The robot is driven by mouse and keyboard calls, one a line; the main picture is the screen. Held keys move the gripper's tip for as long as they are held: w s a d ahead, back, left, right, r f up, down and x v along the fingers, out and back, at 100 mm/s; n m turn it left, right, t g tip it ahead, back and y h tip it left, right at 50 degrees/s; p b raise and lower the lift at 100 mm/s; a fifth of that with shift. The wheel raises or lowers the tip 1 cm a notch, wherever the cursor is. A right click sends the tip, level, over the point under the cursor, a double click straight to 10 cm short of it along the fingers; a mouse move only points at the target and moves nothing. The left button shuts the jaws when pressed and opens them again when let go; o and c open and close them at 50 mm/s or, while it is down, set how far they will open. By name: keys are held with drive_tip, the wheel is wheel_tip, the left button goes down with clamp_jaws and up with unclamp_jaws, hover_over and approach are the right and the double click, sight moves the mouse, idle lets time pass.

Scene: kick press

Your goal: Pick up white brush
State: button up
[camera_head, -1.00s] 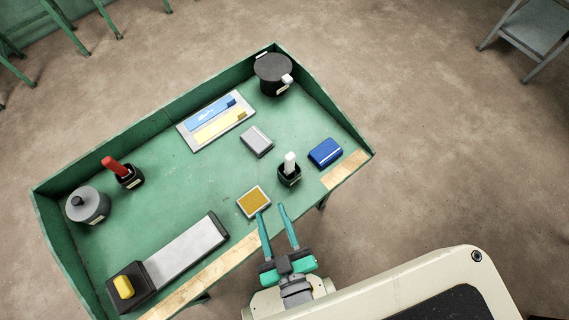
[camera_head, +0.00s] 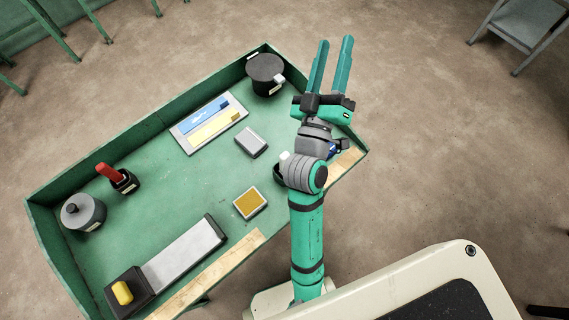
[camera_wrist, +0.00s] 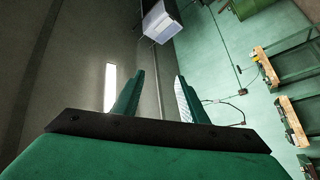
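The white brush (camera_head: 285,156) stands in a small black holder on the right part of the green table (camera_head: 150,165). Only its white top shows in the head view; my arm hides most of the holder. My gripper (camera_head: 333,62) is raised above the table's far right side, its teal fingers apart and pointing away from the brush. In the wrist view my gripper (camera_wrist: 158,95) is open with nothing between its fingers, and the brush is not in view there.
A red-handled brush (camera_head: 109,173) stands in a black holder at left, near a grey pot (camera_head: 83,211). A black pot (camera_head: 266,74) stands at the far corner. A grey block (camera_head: 251,142), a yellow-topped pad (camera_head: 250,202) and a tray (camera_head: 183,140) lie mid-table. My arm covers most of the blue box.

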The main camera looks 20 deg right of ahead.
drive_tip(key=s+d+r+m+g+h, duration=0.5)
drive_tip(key=d+r+m+g+h, duration=0.25)
drive_tip(key=d+m+g, duration=0.4)
drive_tip(key=s+d+f+m+g+y, duration=0.2)
drive_tip(key=s+d+m+g, duration=0.1)
drive_tip(key=s+d+g, duration=0.15)
drive_tip(key=g+y, duration=0.3)
drive_tip(key=y, duration=1.6)
hover_over(284, 161)
drive_tip(key=w+d, duration=0.1)
drive_tip(key=w, duration=0.1)
drive_tip(key=shift+m+h, duration=0.25)
drive_tip(key=shift+m, duration=0.1)
drive_tip(key=f, duration=2.3)
drive_tip(key=shift+s, duration=0.2)
drive_tip(key=shift+a+f, duration=0.2)
drive_tip(key=shift+f, duration=0.15)
wheel_tip(284, 161, down, 10)
drive_tip(key=shift+f, duration=0.1)
